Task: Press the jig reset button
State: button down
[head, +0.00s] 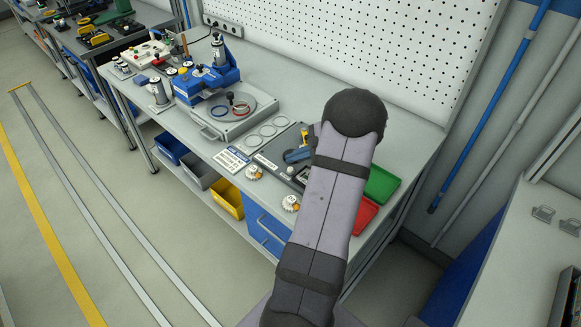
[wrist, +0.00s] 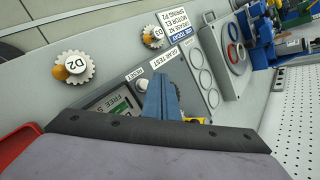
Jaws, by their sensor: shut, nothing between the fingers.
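The gear test jig (wrist: 105,103) is a grey panel on the bench, with a small green-lit display, a GEAR TEST label and a RESET label. The reset button (wrist: 143,84) is a pale round cap beside the RESET label. It shows in the head view as a small pale dot (head: 290,171). My gripper (wrist: 160,80) shows as blue fingers, shut and empty, with their tips right next to the button in the wrist view. In the head view my gripper (head: 290,157) is over the jig, partly hidden by my arm. I cannot tell whether it touches the button.
Two gears, D2 (wrist: 75,68) and D3 (wrist: 152,37), lie along the bench front beside the jig. A printed card (head: 232,159) and a tray with rings (head: 235,117) lie to the left. Green (head: 381,184) and red (head: 364,215) bins stand to the right.

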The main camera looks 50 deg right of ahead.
notch_tip(320, 180, up, 4)
jog(key=shift+f+p, duration=0.1)
jog(key=shift+p, duration=0.95)
